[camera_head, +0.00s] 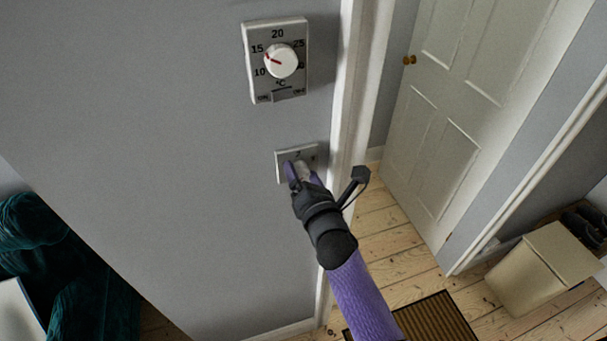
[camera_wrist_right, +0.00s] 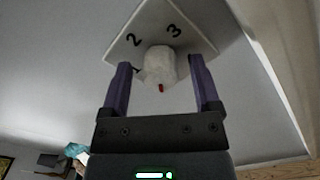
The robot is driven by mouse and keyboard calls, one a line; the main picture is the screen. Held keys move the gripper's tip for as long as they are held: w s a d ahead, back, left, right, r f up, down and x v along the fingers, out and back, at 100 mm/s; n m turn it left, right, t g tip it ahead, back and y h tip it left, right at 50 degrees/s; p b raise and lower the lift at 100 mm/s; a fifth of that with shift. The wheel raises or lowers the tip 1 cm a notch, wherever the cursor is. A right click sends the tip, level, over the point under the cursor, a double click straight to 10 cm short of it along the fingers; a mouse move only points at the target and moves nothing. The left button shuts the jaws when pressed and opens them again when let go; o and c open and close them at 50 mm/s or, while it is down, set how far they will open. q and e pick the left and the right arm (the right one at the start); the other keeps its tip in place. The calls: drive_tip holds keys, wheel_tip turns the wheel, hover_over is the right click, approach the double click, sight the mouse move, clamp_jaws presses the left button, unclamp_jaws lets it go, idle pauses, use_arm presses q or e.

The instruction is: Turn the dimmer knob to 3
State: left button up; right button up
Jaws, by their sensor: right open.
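The dimmer is a pale plate (camera_head: 283,162) on the grey wall with a white knob between my fingers. My left gripper is not in view.
A thermostat (camera_head: 302,88) with a white dial is on the wall above the dimmer. A white door frame (camera_head: 345,120) stands close to the right. Beyond it are a white door (camera_head: 455,100), a doormat (camera_head: 437,322) and a cream box (camera_head: 525,275). Dark teal furniture (camera_head: 95,290) is at lower left.

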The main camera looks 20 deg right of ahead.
drive_tip(key=shift+s, duration=0.1)
drive_tip(key=shift+c, duration=0.8)
clamp_jaws()
